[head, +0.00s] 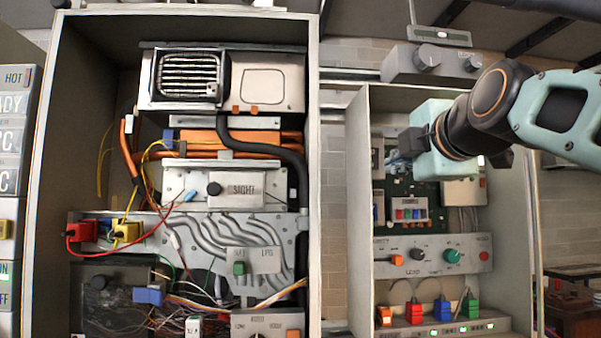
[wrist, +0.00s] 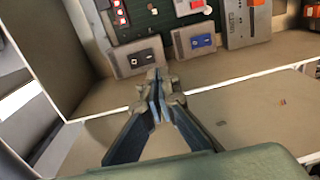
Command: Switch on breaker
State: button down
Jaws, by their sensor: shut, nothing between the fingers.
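No part is clearly marked as the breaker, so I cannot tell which one it is. In the wrist view, a grey block with a black rocker switch (wrist: 137,57) lies just beyond my fingertips. A similar block with a blue switch (wrist: 203,41) is to its right. A taller grey unit with an orange part (wrist: 246,20) stands further right. My gripper (wrist: 156,82) is shut and empty, its tips apparently just short of the black switch block; contact cannot be told. In the head view, my wrist hides part of the right cabinet (head: 359,200), and my fingertips are not clear.
The right cabinet holds a knob panel (head: 432,256) and a lower row with red, blue and green plugs (head: 443,309). A large open cabinet (head: 312,170) with pipes and wires stands left. A wall box with knobs (head: 432,64) is above. Pale cabinet edges border the wrist view.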

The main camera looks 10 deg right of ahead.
jog(key=shift+s+f, duration=0.15)
jog(key=shift+s, duration=0.9)
jog(key=shift+s+f, duration=0.1)
jog(key=shift+s, duration=0.9)
jog(key=s+a+f+m+g, duration=0.1)
jog(key=a+f+m+g, duration=0.15)
jog(key=f, duration=0.65)
jog(key=s+a+f+m+g+y, duration=0.15)
jog(key=f+m, duration=0.25)
jog(key=f, duration=0.6)
jog(key=s+a+f+m+g+h, duration=0.1)
jog(key=a+f+m+g, duration=0.15)
jog(key=f, duration=0.65)
jog(key=s+a+f+m+g, duration=0.15)
jog(key=s+f+m, duration=0.35)
jog(key=f, duration=0.6)
jog(key=s+a+f+m+g, duration=0.1)
jog(key=s+f+m+g, duration=0.2)
jog(key=s+f, duration=0.6)
notch_tip(320, 180, up, 11)
jog(key=w+m+p, duration=0.1)
jog(key=p, duration=1.2)
jog(key=shift+w+a+r+g+p, duration=0.2)
jog(key=shift+g+p, duration=0.1)
jog(key=shift+g, duration=0.1)
